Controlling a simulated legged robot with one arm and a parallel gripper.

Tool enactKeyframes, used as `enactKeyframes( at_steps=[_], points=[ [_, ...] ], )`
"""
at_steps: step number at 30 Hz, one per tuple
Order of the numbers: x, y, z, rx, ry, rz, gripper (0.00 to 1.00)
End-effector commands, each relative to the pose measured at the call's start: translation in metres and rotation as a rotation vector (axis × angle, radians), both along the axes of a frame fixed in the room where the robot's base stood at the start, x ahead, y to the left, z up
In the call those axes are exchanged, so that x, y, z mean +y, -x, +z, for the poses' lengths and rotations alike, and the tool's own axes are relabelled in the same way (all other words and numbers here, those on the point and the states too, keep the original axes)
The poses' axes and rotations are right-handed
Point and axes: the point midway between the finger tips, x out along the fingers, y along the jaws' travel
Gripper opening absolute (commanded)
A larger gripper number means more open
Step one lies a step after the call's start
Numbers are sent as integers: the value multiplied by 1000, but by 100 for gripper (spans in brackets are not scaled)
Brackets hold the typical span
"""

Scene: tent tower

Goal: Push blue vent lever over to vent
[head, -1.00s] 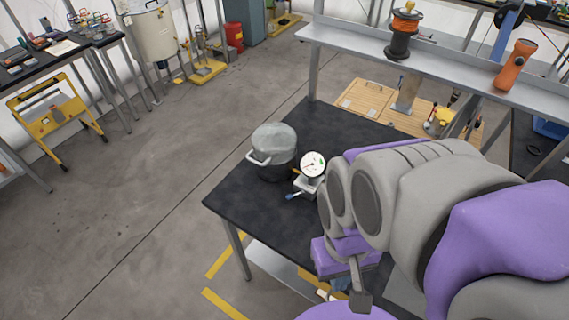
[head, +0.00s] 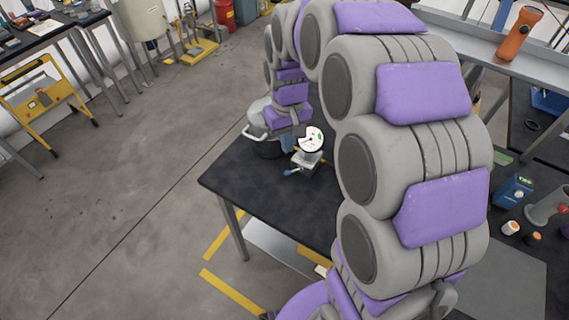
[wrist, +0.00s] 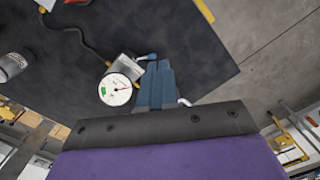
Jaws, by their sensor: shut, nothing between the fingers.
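The blue vent lever (head: 291,172) sticks out from the front left of a small metal block (head: 308,158) on the dark table. A round white gauge (head: 311,139) stands on the block. In the wrist view the lever (wrist: 148,57) shows close beside the tips of my gripper (wrist: 160,66), with the gauge (wrist: 115,89) to their left. I cannot tell whether the fingertips touch the lever. My gripper is shut and empty. In the head view my arm reaches over the table and the gripper (head: 288,143) is partly hidden behind the gauge.
A hose (wrist: 88,42) leads from the block in the wrist view. The table's front left is clear. A shelf (head: 470,52) stands at right.

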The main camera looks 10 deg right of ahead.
Motion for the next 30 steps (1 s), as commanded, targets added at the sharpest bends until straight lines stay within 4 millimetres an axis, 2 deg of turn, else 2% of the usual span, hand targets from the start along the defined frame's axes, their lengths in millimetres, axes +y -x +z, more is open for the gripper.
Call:
enactKeyframes(
  at_steps=[1, 6, 9, 12, 18, 30],
  points=[
    [-1, -16, -11, -2, -1, 5, 0],
    [-4, -64, -38, -22, 0, 20, 0],
    [-7, -86, -50, -36, 2, 26, 0],
    [-8, -99, -61, -39, 5, 31, 0],
    [-7, -111, -67, -49, 10, 34, 0],
    [-7, -111, -71, -47, 10, 34, 0]
  ],
)
